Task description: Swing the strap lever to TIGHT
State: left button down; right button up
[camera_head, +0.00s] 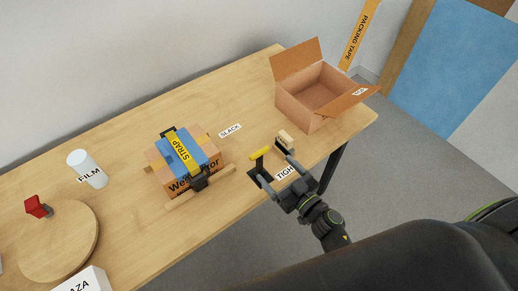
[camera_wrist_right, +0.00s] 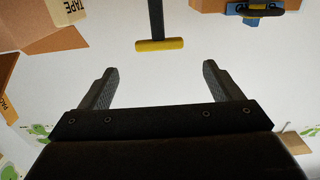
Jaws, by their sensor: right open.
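The strap lever has a yellow handle (camera_head: 259,153) on a dark stem and stands near the front edge of the table. Its yellow crossbar (camera_wrist_right: 160,44) also shows in the right wrist view, beyond and between my fingertips. A SLACK label (camera_head: 230,131) lies behind the lever. A TIGHT label (camera_head: 285,172), partly covered, lies by my gripper. My right gripper (camera_head: 273,168) is open and empty, close to the lever; its spread fingers (camera_wrist_right: 159,78) do not touch the crossbar in the wrist view. My left gripper is out of view.
A strapped carton (camera_head: 210,146) with blue and yellow bands sits left of the lever, behind a wooden rail. An open cardboard box (camera_head: 296,105) stands at the right end. A pale block (camera_head: 286,138) is beside the lever. A white film roll (camera_head: 88,168) stands farther left.

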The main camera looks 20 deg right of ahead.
aim_at(261, 154)
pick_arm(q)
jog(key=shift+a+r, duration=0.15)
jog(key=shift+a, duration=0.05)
pick_arm(e)
jog(key=x, duration=0.9)
jog(key=shift+f, duration=0.1)
jog(key=shift+c, duration=0.2)
